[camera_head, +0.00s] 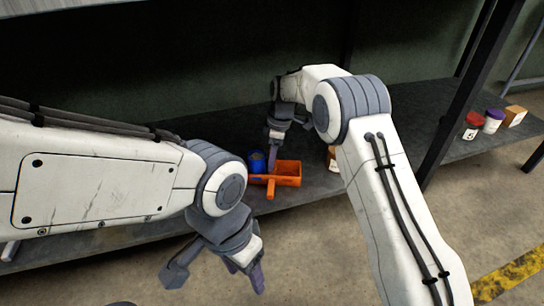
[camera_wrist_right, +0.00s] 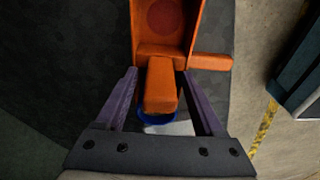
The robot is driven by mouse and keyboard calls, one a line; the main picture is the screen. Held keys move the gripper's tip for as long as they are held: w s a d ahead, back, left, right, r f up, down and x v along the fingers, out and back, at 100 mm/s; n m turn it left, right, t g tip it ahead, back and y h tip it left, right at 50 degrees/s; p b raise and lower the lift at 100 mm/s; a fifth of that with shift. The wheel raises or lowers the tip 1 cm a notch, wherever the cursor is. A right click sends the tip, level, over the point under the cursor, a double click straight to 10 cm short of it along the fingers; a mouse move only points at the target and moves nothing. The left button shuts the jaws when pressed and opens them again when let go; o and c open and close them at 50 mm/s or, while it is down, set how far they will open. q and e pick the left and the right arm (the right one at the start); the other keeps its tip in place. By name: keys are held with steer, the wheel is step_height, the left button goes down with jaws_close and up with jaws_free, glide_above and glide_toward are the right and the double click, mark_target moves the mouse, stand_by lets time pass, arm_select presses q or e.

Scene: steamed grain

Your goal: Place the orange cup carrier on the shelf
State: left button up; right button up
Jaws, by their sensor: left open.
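The orange cup carrier (camera_head: 288,178) sits on the dark shelf board (camera_head: 330,190) near its front edge, its handle side toward the left. In the right wrist view the carrier (camera_wrist_right: 198,20) lies at the top, with an orange bar-shaped handle (camera_wrist_right: 161,84) pointing toward me. My right gripper (camera_wrist_right: 158,72) has its two fingers on either side of this bar, with small gaps showing, so it looks open around it. In the head view the right gripper (camera_head: 273,148) is at the carrier's left end. My left gripper (camera_head: 215,275) is open and empty, low in front of the shelf.
A blue cup (camera_head: 258,161) stands just left of the carrier; blue also shows beneath the bar. A box (camera_head: 332,160) is partly hidden by my right arm. A red jar (camera_head: 472,125), purple-lidded jar (camera_head: 493,120) and brown box (camera_head: 515,116) stand right of the dark post (camera_head: 462,100).

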steer(key=shift+r, duration=0.15)
step_height(320, 180, up, 12)
steer(key=d+p, duration=0.1)
steer(key=p, duration=0.5)
steer(key=shift+d+p, duration=0.4)
steer(key=shift+s, duration=0.1)
